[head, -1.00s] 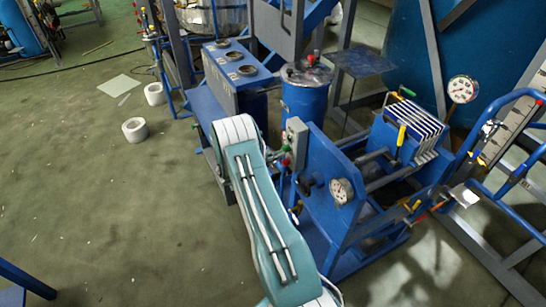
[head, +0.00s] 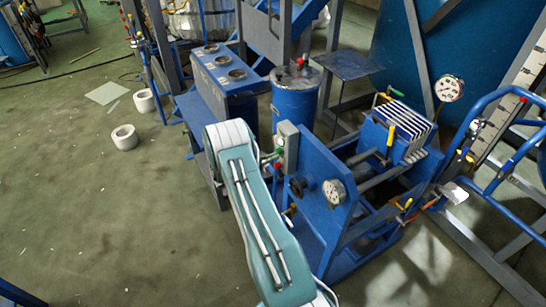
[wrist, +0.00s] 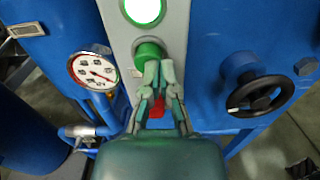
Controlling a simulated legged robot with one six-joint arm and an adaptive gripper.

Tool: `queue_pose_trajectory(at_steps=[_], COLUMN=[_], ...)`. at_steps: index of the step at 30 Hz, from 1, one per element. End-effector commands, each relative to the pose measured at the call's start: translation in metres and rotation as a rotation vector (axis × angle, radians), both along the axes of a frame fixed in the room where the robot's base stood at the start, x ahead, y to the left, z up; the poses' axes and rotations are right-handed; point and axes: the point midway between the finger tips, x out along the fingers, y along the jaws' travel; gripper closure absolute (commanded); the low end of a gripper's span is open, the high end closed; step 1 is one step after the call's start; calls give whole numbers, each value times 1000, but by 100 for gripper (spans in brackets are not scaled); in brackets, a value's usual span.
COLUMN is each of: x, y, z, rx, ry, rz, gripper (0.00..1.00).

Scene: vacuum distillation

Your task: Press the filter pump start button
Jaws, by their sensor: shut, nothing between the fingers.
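A grey control box (head: 288,143) is fixed to the blue filter press frame. In the wrist view its panel (wrist: 178,22) carries a bright green-white lamp (wrist: 143,9) at the top. A green button (wrist: 147,51) is below the lamp, and a red button (wrist: 157,106) is lower, partly hidden behind the fingers. My gripper (wrist: 158,66) is shut and empty. Its fingertips lie over the lower edge of the green button in the picture; I cannot tell whether they touch it. In the head view my arm hides most of the gripper.
A black handwheel (wrist: 260,95) stands right of the panel, and a pressure gauge (wrist: 92,71) is to its left. In the head view, a blue drum (head: 296,97) and a blue cabinet (head: 222,75) stand behind. Open floor (head: 90,210) lies to the left.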

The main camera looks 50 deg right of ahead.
Motion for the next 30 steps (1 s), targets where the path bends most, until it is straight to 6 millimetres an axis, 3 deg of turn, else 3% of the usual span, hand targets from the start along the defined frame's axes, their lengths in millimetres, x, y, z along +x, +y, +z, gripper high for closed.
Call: queue_pose_trajectory(at_steps=[15,21,30], x=[32,37,38], y=[103,121,124], z=[-1,-1,-1], rx=[-2,-2,-2], ry=[4,5,5], rz=[10,7,6], gripper=[100,100,100])
